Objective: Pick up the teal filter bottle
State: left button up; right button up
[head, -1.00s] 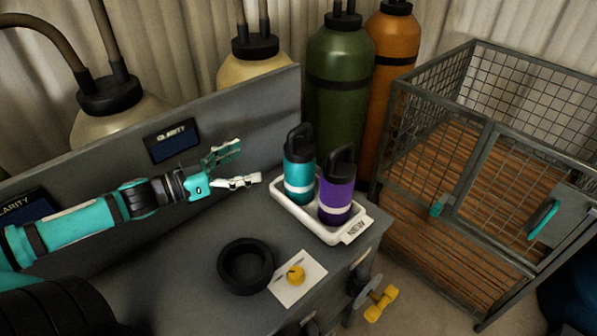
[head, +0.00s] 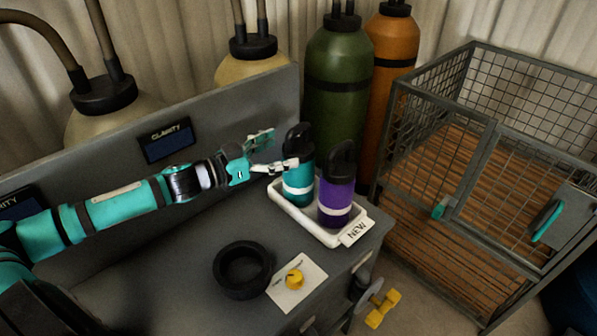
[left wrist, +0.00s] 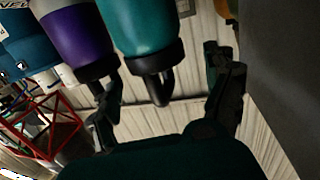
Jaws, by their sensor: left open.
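The teal filter bottle (head: 298,176), with a black loop cap and a white band, stands upright in a white tray (head: 318,231) on the grey bench. A purple bottle (head: 335,197) stands beside it on the right, in the same tray. My left gripper (head: 280,151) is open at the left side of the teal bottle's upper part, with one finger in front and one behind. In the left wrist view the teal bottle (left wrist: 140,25) appears upside down between the spread fingers (left wrist: 165,75), and the purple bottle (left wrist: 80,40) is close by. My right gripper is not in view.
A black ring-shaped dish (head: 243,287) and a white card with a yellow knob (head: 294,279) lie on the bench in front. A grey back panel (head: 225,130) runs behind the arm. Green (head: 336,90) and orange (head: 395,70) tanks and a wire cage (head: 470,200) stand beyond.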

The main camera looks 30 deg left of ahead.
aim_at(298, 146)
pick_arm(q)
jog(key=shift+p+x, duration=0.7)
jog(key=shift+x, duration=1.55)
jog(key=shift+w+d+f, duration=0.1)
jog(key=shift+w+d, duration=0.15)
jog(key=shift+d, duration=0.15)
jog(key=shift+c, duration=0.3)
jog(key=c, duration=1.3)
jog(key=shift+c, duration=0.5)
